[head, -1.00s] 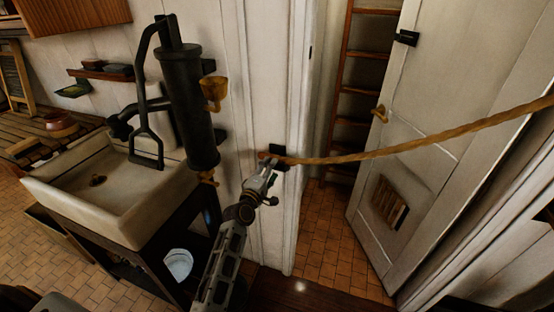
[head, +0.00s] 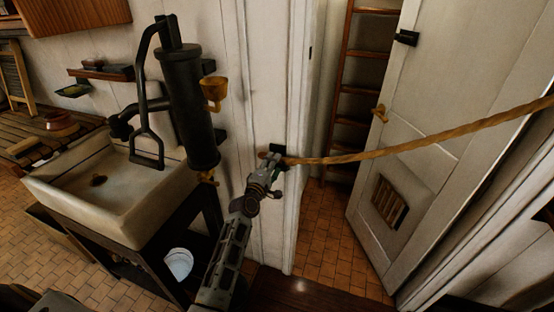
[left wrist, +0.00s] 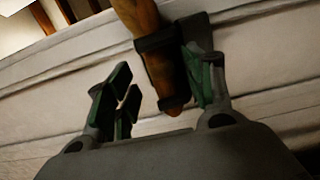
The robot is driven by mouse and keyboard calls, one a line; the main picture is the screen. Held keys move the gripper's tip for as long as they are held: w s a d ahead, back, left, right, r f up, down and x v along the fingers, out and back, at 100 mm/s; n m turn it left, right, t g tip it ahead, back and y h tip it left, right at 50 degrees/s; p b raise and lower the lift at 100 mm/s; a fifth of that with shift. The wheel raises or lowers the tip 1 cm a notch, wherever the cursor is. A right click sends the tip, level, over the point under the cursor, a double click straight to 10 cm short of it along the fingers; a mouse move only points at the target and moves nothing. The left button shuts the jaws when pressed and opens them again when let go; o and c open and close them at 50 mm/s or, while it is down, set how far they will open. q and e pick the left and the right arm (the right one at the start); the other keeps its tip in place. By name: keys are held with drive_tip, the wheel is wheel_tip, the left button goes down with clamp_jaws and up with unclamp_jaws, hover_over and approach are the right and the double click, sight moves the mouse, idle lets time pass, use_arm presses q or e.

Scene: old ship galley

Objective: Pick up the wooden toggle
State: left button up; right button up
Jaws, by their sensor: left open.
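The wooden toggle (head: 263,154) is a small brown peg at the left end of the rope (head: 400,148), by a dark bracket on the white door post. In the left wrist view the toggle (left wrist: 160,72) is a brown rod with a rounded tip, passing through the dark bracket (left wrist: 158,43). My left gripper (head: 272,163) is at the bracket. In the left wrist view its green-padded fingers (left wrist: 160,90) are open, with the toggle's tip between them, nearer the right finger. Contact is unclear. My right gripper is out of view.
A black pump (head: 188,105) and a pale sink (head: 60,203) stand left of my left arm. The rope crosses the doorway to the right. An open white door (head: 440,120) and a ladder (head: 355,90) are beyond. A white bucket (head: 178,263) sits below the sink.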

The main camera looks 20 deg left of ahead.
use_arm(q)
drive_tip(key=shift+w+d+p, duration=0.1)
drive_tip(key=shift+w+p, duration=0.2)
drive_tip(key=shift+w, duration=1.8)
drive_tip(key=shift+f, duration=0.1)
drive_tip(key=c, duration=1.1)
drive_tip(key=shift+c, duration=0.2)
